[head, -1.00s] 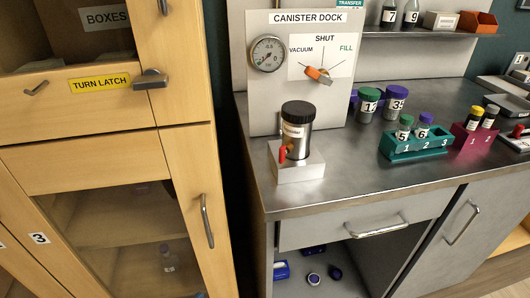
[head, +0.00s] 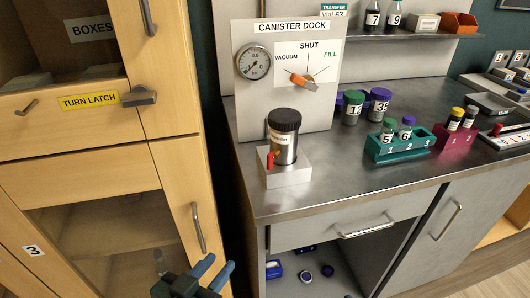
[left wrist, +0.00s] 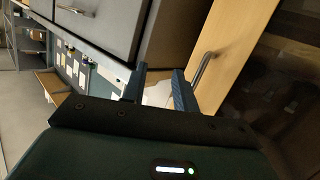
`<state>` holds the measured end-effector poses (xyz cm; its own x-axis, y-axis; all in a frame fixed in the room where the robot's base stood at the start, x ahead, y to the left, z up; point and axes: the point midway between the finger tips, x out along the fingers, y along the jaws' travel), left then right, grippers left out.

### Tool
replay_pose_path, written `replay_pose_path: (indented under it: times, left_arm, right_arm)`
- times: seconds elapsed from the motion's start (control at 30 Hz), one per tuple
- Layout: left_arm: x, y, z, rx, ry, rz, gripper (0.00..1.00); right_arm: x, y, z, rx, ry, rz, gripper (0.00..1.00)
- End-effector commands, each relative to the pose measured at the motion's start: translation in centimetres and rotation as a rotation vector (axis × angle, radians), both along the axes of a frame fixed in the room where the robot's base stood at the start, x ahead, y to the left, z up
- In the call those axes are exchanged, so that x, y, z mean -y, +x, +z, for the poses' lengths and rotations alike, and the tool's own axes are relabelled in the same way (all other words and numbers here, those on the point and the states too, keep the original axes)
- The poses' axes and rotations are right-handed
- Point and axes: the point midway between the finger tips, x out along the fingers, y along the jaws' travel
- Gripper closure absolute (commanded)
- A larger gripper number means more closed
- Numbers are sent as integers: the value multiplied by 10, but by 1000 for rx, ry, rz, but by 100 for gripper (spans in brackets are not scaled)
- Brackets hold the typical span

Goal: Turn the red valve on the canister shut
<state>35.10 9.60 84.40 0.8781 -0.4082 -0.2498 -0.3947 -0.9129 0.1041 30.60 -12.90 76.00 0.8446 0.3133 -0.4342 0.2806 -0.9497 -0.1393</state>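The canister (head: 284,137) is a steel cylinder with a black lid, standing upright on a pale block (head: 287,172) at the left end of the steel counter. The small red valve (head: 271,160) is low on its front left side, with its handle roughly upright. My left gripper (head: 214,270) shows at the bottom of the head view, below and left of the canister and well apart from it. Its blue fingers are apart and empty, as the left wrist view (left wrist: 158,84) also shows. My right gripper is not in view.
A dock panel (head: 245,105) with a gauge and an orange selector stands behind the canister. Wooden cabinets (head: 80,172) with protruding handles are on the left. A teal rack (head: 375,150) and jars stand to the right. The counter just right of the canister is clear.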

Motion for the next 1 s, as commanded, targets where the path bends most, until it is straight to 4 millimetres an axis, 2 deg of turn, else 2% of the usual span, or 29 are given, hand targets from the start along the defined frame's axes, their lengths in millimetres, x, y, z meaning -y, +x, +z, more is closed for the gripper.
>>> replay_pose_path:
  times: [0.03, 0.1, 0.2, 0.3, 0.43, 0.57, 1.0]
  left_arm:
    - [8, 10, 42, 68, 10, -31, 71]
    - [16, 16, 78, 136, 9, -55, 71]
    - [22, 20, 116, 213, 0, -75, 71]
    - [25, 21, 138, 260, -8, -85, 71]
    - [27, 24, 145, 277, -18, -85, 71]
    - [34, 37, 146, 279, -18, -84, 71]
    - [76, 112, 146, 276, -19, -85, 71]
  right_arm:
    - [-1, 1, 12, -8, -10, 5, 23]
    - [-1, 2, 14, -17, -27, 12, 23]
    - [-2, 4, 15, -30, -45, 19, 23]
    - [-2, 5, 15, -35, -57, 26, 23]
    - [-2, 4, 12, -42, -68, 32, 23]
    - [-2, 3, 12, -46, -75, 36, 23]
    - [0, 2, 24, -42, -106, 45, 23]
